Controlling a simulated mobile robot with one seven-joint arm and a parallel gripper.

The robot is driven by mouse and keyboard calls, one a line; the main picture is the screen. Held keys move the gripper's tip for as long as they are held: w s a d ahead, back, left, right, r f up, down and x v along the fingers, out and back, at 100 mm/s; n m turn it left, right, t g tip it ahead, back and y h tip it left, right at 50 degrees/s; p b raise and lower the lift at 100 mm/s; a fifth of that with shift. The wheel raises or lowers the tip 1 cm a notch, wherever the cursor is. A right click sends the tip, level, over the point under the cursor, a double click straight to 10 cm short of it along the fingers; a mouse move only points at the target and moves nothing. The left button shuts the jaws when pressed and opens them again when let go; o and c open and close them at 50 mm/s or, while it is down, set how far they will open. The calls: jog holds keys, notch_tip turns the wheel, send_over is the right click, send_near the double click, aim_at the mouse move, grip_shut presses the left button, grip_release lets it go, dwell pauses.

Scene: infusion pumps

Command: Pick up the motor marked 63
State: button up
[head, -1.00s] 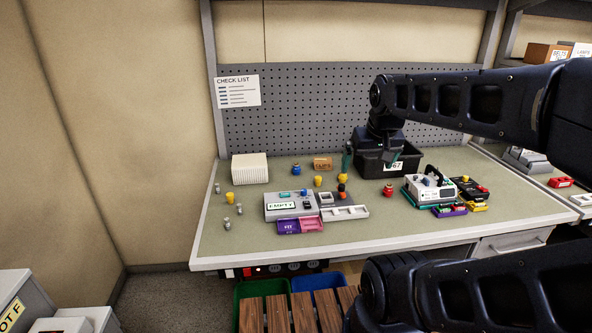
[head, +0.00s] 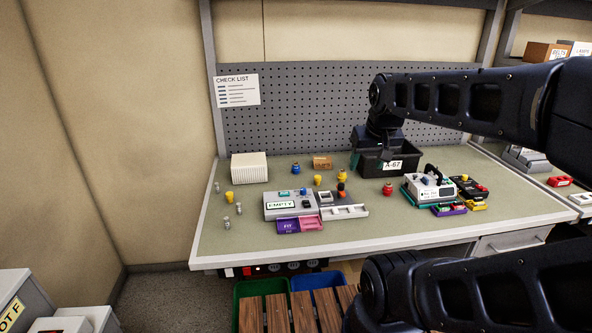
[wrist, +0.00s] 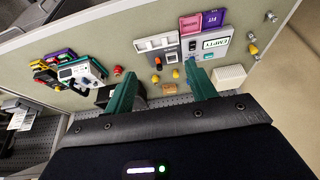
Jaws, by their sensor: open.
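No mark 63 can be read on any small part, so I cannot tell which is the motor. Candidates on the table are a red part (head: 388,189), a blue part (head: 295,168), yellow parts (head: 318,181), (head: 229,197) and small grey metal parts (head: 239,208). My gripper (head: 362,160) is above the bench beside the black bin, its fingers partly hidden by dark parts. In the wrist view my gripper (wrist: 160,72) has its two green fingers wide apart with nothing between them. The red part also shows there (wrist: 117,71).
The black bin (head: 407,156) is labelled A-67. A grey pump marked EMPTY (head: 290,206) has purple and pink trays in front. A white-green device (head: 428,188), a cream box (head: 249,168) and a small cardboard box (head: 322,163) stand around.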

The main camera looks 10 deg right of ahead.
jog(key=w+a+r+n+g, duration=0.1)
jog(key=w+r+n, duration=0.25)
jog(key=w, duration=1.05)
jog(key=n+g, duration=0.4)
jog(key=n, duration=0.6)
send_over(296, 164)
jog(key=f, duration=2.2)
jog(key=shift+w+d+f, duration=0.15)
jog(key=shift+w+d, duration=0.1)
jog(key=shift+w, duration=0.15)
jog(key=shift+w+f+n, duration=0.15)
jog(key=shift+f+n, duration=0.1)
jog(key=shift+f, duration=0.25)
jog(key=shift+a+f, duration=0.2)
jog(key=shift+f, duration=4.95)
jog(key=c, duration=0.9)
